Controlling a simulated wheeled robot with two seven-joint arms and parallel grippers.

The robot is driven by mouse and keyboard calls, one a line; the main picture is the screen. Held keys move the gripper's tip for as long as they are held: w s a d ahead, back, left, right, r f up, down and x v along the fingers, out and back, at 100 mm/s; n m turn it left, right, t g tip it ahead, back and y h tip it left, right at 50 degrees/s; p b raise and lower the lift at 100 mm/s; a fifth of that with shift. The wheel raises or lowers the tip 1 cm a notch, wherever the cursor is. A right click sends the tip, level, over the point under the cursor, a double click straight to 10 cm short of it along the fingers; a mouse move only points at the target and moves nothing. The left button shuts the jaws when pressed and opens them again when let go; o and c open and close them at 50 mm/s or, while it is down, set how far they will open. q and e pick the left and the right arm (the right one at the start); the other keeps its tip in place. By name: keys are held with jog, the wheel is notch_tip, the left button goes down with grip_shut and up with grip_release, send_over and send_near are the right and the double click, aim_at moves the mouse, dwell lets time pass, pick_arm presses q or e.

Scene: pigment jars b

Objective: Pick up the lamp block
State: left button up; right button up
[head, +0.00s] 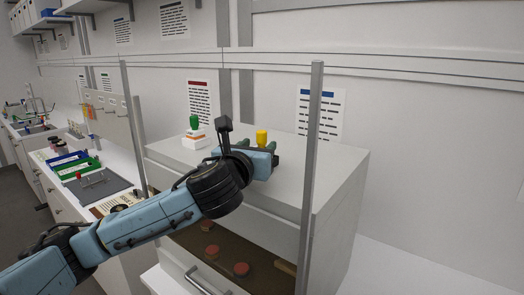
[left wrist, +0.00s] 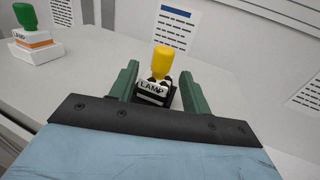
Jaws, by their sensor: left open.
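A block with a yellow knob (left wrist: 163,60) and a white front marked LAMP stands on a dark, partly striped base (left wrist: 154,96) in the left wrist view. In the head view only its yellow knob (head: 262,136) shows clearly, behind my gripper. My left gripper (head: 257,145) is open above the white cabinet top. Its green fingers (left wrist: 157,88) stand on either side of the yellow-knobbed block, and I cannot tell whether they touch it. A second block with a green knob (head: 194,122) and a white and orange base stands to the left, also in the left wrist view (left wrist: 36,42).
The white cabinet top (head: 335,160) has free room on the right. Upright grey posts (head: 313,150) rise at its front. Below, an open drawer holds several reddish round lids (head: 241,269). A bench with green and blue trays (head: 72,165) runs along the left.

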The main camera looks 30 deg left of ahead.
aim_at(264, 140)
pick_arm(q)
jog(key=shift+p+x, duration=0.6)
jog(key=shift+x, duration=2.15)
grip_shut()
